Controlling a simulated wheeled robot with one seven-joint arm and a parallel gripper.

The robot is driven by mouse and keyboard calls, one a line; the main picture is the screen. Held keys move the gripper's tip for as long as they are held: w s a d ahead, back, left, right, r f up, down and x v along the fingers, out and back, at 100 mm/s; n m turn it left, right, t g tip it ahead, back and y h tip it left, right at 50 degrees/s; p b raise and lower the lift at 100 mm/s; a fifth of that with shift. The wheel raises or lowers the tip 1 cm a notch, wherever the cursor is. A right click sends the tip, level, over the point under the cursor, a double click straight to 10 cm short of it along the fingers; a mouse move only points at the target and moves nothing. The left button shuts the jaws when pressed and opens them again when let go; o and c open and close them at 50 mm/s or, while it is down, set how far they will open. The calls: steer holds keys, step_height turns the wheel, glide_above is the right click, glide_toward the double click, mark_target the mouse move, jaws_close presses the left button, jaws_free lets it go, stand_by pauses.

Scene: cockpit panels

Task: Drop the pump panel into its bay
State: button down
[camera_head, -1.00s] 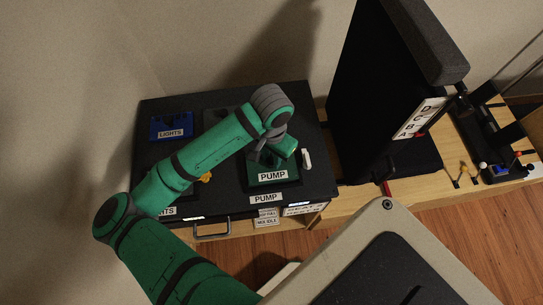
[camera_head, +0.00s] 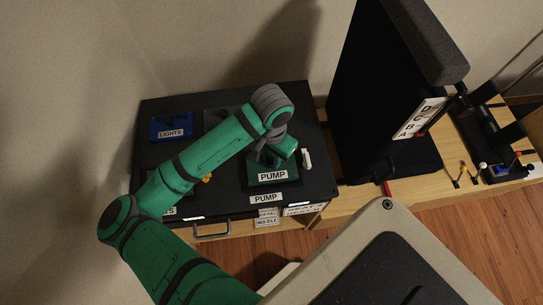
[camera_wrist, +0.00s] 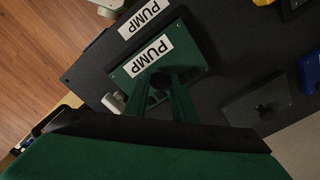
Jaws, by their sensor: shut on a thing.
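The pump panel is a dark green block with a white PUMP label; it is at the right of the black console in the head view (camera_head: 290,178) and near the middle of the wrist view (camera_wrist: 191,52). My gripper (camera_wrist: 164,90) is shut on the panel's raised middle part. A second PUMP label (camera_head: 266,198) is on the console just in front of the panel. The panel hides its bay, and I cannot tell whether it is seated or slightly above the surface.
The black console (camera_head: 310,125) also bears a blue LIGHTS panel (camera_head: 171,128) and a grey plate (camera_wrist: 258,103). A white handle-like piece (camera_head: 306,159) stands right beside the pump panel. A tall black upright (camera_head: 375,90) rises to the right.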

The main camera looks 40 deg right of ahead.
mark_target(272, 160)
steer(key=shift+f, duration=1.1)
steer(key=c, duration=1.4)
jaws_free()
step_height(272, 160, up, 11)
steer(key=shift+f, duration=0.1)
